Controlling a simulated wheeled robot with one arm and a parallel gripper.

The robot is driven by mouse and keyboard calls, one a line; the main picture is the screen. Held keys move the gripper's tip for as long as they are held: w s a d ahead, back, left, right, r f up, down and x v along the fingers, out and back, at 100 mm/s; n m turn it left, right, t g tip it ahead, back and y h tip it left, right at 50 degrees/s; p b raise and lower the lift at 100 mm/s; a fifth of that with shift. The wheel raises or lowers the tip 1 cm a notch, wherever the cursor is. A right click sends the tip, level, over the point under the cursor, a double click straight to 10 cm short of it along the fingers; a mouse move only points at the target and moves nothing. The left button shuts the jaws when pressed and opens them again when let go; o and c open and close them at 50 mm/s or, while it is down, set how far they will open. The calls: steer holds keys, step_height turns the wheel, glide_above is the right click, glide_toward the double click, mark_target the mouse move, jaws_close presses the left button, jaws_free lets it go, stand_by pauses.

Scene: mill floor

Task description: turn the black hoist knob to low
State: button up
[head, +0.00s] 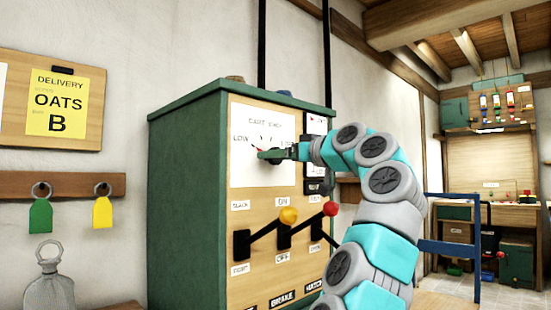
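The black hoist knob (276,160) is on the white dial plate (252,168) on the front of a green cabinet. It is mostly hidden by my gripper. A small red mark shows at its left side, near the word LOW on the left of the dial. The label on the right of the dial is partly covered. My gripper (284,153) reaches in from the right and its fingers are at the knob. Its fingertips are small here, and I cannot tell whether they are closed on the knob.
Below the dial are levers with a yellow ball (288,215) and a red ball (331,209), close to my arm. Green (40,216) and yellow (103,212) tags hang at left above a grey weight (50,281).

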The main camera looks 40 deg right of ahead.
steer(key=s+b, duration=0.1)
steer(key=s, duration=0.5)
steer(key=shift+s+d, duration=0.25)
steer(key=shift+s, duration=0.05)
